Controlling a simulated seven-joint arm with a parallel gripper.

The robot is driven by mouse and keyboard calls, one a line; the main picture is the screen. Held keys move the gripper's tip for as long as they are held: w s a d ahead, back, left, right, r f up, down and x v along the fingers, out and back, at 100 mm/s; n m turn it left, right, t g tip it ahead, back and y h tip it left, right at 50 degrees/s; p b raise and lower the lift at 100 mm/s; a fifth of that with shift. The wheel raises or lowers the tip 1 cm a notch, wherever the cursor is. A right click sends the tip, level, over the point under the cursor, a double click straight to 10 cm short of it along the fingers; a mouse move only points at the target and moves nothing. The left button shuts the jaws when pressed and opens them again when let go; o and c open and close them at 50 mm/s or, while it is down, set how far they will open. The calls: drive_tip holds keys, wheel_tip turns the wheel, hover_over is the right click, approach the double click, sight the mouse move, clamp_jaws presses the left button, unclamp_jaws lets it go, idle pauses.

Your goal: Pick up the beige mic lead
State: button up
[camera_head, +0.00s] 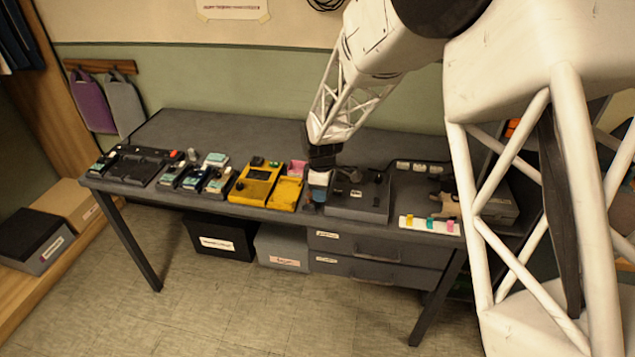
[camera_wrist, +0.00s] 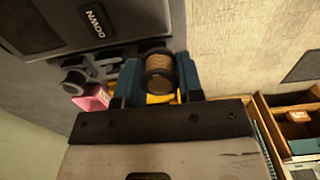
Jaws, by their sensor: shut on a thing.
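My gripper (camera_wrist: 157,78) is shut on the beige mic lead (camera_wrist: 160,72), a small brownish-beige wound roll with a dark end, held between the two blue fingers in the wrist view. In the head view my gripper (camera_head: 318,190) points down near the front of the grey table, between the yellow tray and a dark grey case. The lead itself cannot be made out there, as the gripper covers it. Whether it touches the table is not clear.
The yellow case and tray (camera_head: 285,192) stand just left of my gripper, the dark grey case (camera_head: 358,200) just right. A white strip with coloured pieces (camera_head: 430,225) lies farther right. Several pedals (camera_head: 195,178) fill the left. The table's front edge (camera_head: 230,212) is close.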

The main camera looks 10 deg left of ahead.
drive_tip(key=shift+s+d+r, duration=0.1)
drive_tip(key=shift+s+d, duration=0.4)
drive_tip(key=shift+s, duration=0.55)
drive_tip(key=shift+s+d+r, duration=0.15)
drive_tip(key=shift+s+d, duration=0.4)
drive_tip(key=shift+s, duration=0.55)
drive_tip(key=shift+s+d+r, duration=0.1)
drive_tip(key=shift+s+d, duration=0.4)
drive_tip(key=shift+s, duration=0.55)
drive_tip(key=shift+a, duration=0.1)
drive_tip(key=w+a+r, duration=0.2)
drive_tip(key=w+a, duration=0.9)
drive_tip(key=a, duration=0.3)
drive_tip(key=w+a+r, duration=0.3)
drive_tip(key=w+a, duration=0.8)
drive_tip(key=a, duration=0.4)
drive_tip(key=shift+w, duration=0.2)
drive_tip(key=shift+a, duration=0.1)
drive_tip(key=shift+f, duration=0.15)
drive_tip(key=shift+f, duration=2.4)
drive_tip(key=shift+f, duration=0.65)
